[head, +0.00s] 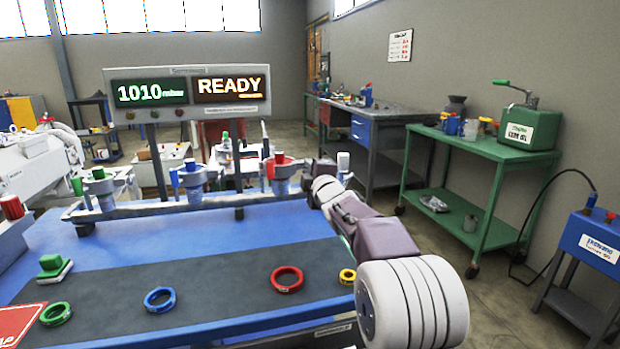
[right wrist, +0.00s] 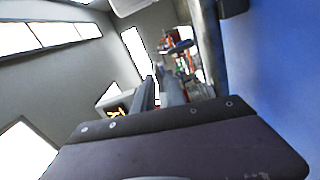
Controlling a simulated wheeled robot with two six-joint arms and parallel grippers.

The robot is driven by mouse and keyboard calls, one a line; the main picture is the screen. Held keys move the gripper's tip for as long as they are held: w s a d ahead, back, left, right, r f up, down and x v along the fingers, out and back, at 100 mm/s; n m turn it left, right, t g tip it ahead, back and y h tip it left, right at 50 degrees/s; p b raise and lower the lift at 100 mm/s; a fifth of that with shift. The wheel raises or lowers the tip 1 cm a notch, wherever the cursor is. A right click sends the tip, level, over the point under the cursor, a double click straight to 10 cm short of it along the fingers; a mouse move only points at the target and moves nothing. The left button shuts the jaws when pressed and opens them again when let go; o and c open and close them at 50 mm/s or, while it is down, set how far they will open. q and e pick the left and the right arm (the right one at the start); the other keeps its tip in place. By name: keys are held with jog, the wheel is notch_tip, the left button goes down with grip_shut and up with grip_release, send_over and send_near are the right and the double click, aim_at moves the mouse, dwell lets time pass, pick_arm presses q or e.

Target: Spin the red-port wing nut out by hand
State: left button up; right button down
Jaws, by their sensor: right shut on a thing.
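The red port (head: 281,168) stands at the right end of a grey manifold rail and has a red top. My right arm reaches in from the right, with its dark right gripper (head: 307,172) beside the red port. In the right wrist view the two long fingers (right wrist: 158,80) are close together and point toward small red and green parts (right wrist: 168,42). The gripper is shut on the red-port wing nut, which the fingers largely hide, so its turn angle cannot be told. My left gripper is not in view.
A green port (head: 98,173) and a blue port (head: 190,165) share the rail (head: 150,208). Green (head: 56,314), blue (head: 160,300), red (head: 287,280) and yellow (head: 347,276) rings lie on the dark mat (head: 220,285). A display (head: 188,92) reads 1010 mbar, READY.

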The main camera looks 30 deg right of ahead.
jog(key=shift+n+b, duration=0.65)
jog(key=shift+n, duration=0.55)
jog(key=shift+r, duration=0.1)
jog(key=c, duration=1.6)
grip_release()
jog(key=v, duration=0.9)
